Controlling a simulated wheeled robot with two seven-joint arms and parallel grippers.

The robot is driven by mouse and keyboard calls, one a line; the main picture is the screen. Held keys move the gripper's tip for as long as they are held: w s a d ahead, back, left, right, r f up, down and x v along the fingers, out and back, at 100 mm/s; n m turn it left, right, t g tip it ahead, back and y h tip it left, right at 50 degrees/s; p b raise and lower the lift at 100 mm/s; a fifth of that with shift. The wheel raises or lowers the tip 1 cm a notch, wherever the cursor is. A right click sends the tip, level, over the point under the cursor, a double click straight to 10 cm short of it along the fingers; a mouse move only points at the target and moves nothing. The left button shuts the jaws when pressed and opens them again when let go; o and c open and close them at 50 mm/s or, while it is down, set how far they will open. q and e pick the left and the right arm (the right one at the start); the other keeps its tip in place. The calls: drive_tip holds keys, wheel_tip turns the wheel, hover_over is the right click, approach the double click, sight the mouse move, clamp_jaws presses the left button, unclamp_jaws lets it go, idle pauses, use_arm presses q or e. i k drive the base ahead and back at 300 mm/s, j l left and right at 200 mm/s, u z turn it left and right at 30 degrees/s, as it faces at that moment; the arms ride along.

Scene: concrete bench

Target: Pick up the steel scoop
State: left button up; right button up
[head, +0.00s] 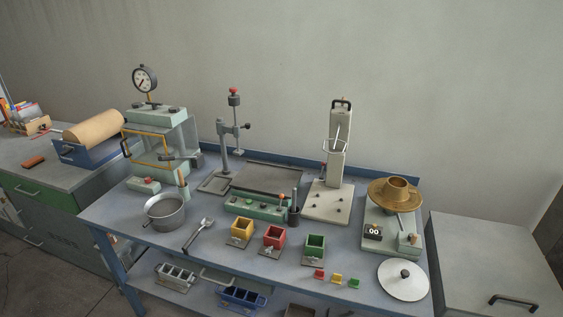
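The steel scoop (204,226) lies on the blue bench top (218,258), left of the middle, near the front edge. Its small bright bowl points up and right, and its dark handle points down and left. It lies apart from the metal pot (165,213) on its left and the yellow box (241,231) on its right. Neither of my grippers shows in the head view.
Red (272,239) and green (315,248) boxes stand right of the yellow one. A green control panel (257,207) is behind them.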

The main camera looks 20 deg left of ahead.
sight(208, 222)
drive_tip(key=u, duration=1.4)
